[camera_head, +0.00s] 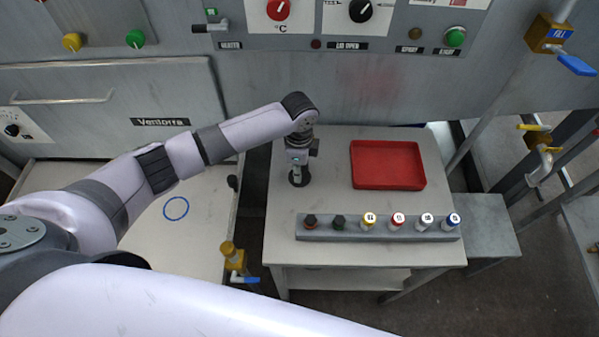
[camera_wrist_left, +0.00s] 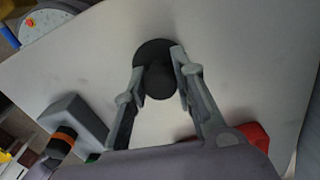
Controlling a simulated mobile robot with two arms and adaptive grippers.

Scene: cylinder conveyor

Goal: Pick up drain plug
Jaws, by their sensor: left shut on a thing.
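The drain plug (camera_wrist_left: 154,55) is a dark, round piece with a wide disc base and a narrower top. In the left wrist view it sits between the two fingers of my left gripper (camera_wrist_left: 158,82), which is shut on its narrower top. In the head view the left gripper (camera_head: 298,168) points down over the left part of the small table, with the plug's dark disc (camera_head: 298,179) just under it at or near the tabletop; I cannot tell whether it touches. A pale arm crosses the bottom of the head view, but no right gripper shows.
A grey rack (camera_head: 380,234) with several small capped bottles stands along the table's front. A red tray (camera_head: 388,184) lies at the back right. The tabletop (camera_head: 330,193) between plug and tray is clear. A yellow valve (camera_head: 233,256) stands left of the table.

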